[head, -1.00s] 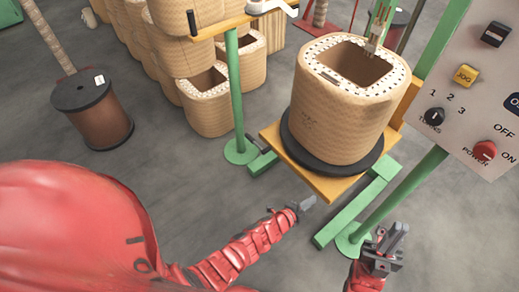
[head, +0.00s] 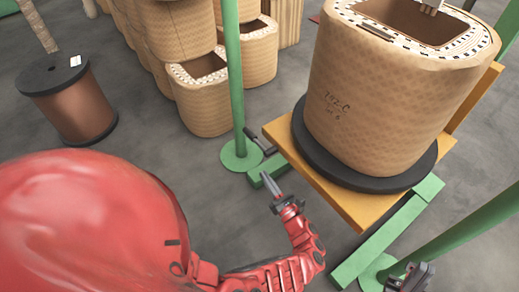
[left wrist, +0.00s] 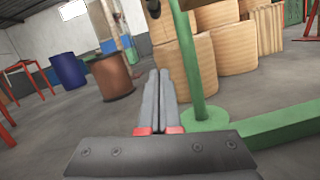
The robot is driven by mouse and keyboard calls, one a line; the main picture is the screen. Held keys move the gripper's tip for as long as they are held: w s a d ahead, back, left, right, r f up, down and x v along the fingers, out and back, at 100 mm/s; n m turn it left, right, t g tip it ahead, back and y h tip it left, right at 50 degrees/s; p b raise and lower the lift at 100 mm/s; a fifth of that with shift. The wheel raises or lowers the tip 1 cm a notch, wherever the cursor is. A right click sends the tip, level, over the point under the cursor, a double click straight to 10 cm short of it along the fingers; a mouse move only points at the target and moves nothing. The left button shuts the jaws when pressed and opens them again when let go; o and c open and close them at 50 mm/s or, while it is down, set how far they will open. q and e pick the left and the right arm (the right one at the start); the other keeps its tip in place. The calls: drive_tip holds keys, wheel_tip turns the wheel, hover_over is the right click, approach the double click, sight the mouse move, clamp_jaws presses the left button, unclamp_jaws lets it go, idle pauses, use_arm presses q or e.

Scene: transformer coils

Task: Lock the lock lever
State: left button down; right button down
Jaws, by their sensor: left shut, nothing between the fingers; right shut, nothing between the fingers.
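A small dark lever-like part (head: 262,142) sits low beside the foot of the green post (head: 238,100); I cannot tell for sure that it is the lock lever. My left gripper (head: 276,188) is shut and empty. In the head view it appears just below and right of the post's foot, apart from the dark part. In the left wrist view my left gripper (left wrist: 158,78) has its fingers together and points toward the post (left wrist: 190,70). My right gripper (head: 412,272) is shut and empty at the bottom edge, partly cut off.
A large tan coil (head: 385,100) stands on a black disc (head: 370,182) over an orange platform (head: 335,195), right of my left gripper. Green floor beams (head: 375,245) lie below. Several tan coils (head: 202,115) stand behind. A copper spool (head: 80,110) stands at left. Grey floor between is clear.

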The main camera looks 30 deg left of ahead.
use_arm(q)
drive_tip(key=shift+d+r, duration=0.1)
drive_tip(key=shift+r, duration=0.2)
drive_tip(key=w+a+r+b, duration=0.1)
drive_tip(key=w+a+r, duration=0.3)
drive_tip(key=a+r, duration=0.2)
drive_tip(key=shift+b+x, duration=0.4)
drive_tip(key=shift+x, duration=0.9)
drive_tip(key=shift+s+a+f, duration=0.15)
drive_tip(key=shift+a+f, duration=0.05)
